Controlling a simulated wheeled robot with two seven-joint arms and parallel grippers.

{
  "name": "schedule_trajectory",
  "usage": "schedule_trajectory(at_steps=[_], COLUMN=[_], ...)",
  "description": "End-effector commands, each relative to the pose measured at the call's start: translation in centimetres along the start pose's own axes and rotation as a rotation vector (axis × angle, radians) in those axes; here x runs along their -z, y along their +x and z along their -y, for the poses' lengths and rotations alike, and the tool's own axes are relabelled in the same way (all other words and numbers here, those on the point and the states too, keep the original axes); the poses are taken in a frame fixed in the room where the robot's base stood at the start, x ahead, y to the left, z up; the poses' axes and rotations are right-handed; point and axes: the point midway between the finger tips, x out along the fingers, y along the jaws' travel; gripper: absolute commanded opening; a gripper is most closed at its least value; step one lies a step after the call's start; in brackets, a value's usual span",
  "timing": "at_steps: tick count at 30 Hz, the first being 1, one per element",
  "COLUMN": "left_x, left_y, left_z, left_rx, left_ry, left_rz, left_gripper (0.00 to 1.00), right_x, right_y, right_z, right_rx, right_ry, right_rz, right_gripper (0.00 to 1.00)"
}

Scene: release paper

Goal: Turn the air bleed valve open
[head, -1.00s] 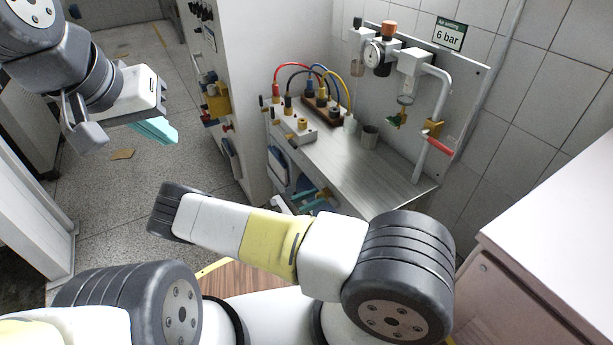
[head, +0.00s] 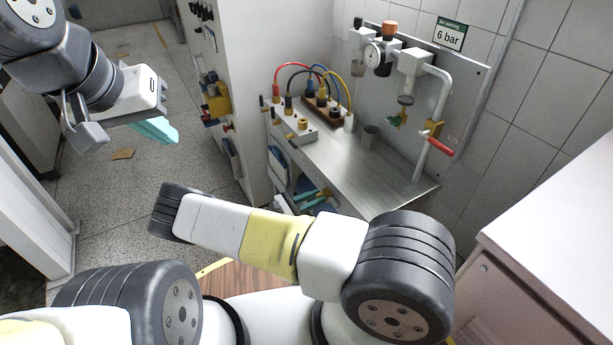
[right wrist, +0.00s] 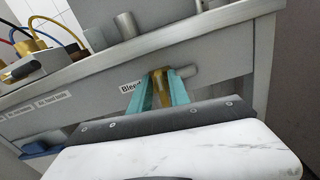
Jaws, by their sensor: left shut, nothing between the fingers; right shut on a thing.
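The bleed valve (right wrist: 160,80) is a brass-coloured piece on the grey front panel of the bench, beside a label (right wrist: 130,87) reading "Bleed". A short grey stub shows just to its right. My right gripper (right wrist: 158,92) has its teal fingers on either side of the brass piece and is shut on it. The fingers hide part of the piece, so its exact turn angle is hard to tell. In the head view my right gripper (head: 317,198) is at the bench's front, partly hidden by my arm. My left gripper (head: 158,130) is shut and empty, above the floor at the upper left.
A wall panel holds a gauge (head: 373,54) and a red-handled valve (head: 434,143). A pale cabinet (head: 560,220) stands at the right.

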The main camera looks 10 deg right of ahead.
Motion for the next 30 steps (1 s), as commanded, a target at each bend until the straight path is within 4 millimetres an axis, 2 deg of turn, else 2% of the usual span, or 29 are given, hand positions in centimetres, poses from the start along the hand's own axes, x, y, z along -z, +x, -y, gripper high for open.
schedule_trajectory(at_steps=[30], left_x=[0.0], left_y=[0.0], left_z=[0.0], left_rx=[0.000], left_ry=[0.000], left_rz=[0.000], left_gripper=[0.00], right_x=[0.6], right_y=[-0.1], right_z=[1.1], right_rx=[-0.002], right_ry=[0.929], right_rz=[0.000], right_gripper=[0.00])
